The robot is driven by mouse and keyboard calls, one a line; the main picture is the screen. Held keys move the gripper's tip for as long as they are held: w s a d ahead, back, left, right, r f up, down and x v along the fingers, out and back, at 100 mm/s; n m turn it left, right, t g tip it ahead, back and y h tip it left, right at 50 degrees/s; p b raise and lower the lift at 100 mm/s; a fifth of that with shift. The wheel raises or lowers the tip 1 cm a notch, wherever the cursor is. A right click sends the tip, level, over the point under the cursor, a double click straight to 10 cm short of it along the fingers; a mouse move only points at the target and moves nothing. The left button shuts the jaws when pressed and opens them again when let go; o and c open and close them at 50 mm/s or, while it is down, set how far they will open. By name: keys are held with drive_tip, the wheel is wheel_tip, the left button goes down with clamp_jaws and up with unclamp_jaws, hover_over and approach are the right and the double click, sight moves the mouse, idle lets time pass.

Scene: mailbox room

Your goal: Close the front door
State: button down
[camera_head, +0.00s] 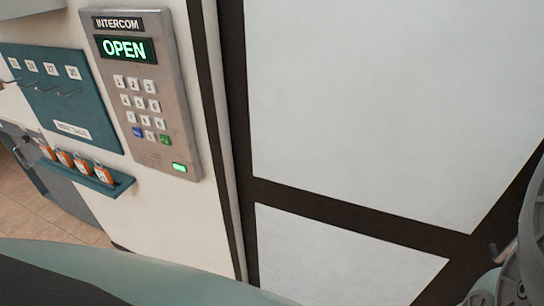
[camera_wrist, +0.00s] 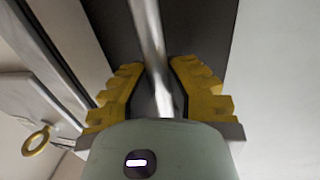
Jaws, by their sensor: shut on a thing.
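The front door (camera_head: 350,90) fills the right side of the head view, with a dark frame and pale panels. In the wrist view a shiny metal bar (camera_wrist: 150,40), which looks like the door's handle, runs between the yellow fingers of my gripper (camera_wrist: 157,80). My gripper is shut on this bar. Dark frame and a pale panel (camera_wrist: 275,80) show behind it. My gripper is not visible in the head view; part of my arm shows at the right edge. The door's full outline is out of view, so its angle is hard to tell.
An intercom (camera_head: 145,95) left of the door reads "OPEN" in green. Further left are a teal hook board (camera_head: 50,85) and a small shelf (camera_head: 90,178) with several orange tags. A yellow ring (camera_wrist: 36,140) shows at left in the wrist view. Tiled floor (camera_head: 45,215) shows lower left.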

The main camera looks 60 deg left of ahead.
drive_tip(key=shift+w+d, duration=0.1)
idle(0.3)
drive_tip(key=c, duration=0.9)
unclamp_jaws()
drive_tip(key=shift+d, duration=0.1)
drive_tip(key=v, duration=1.2)
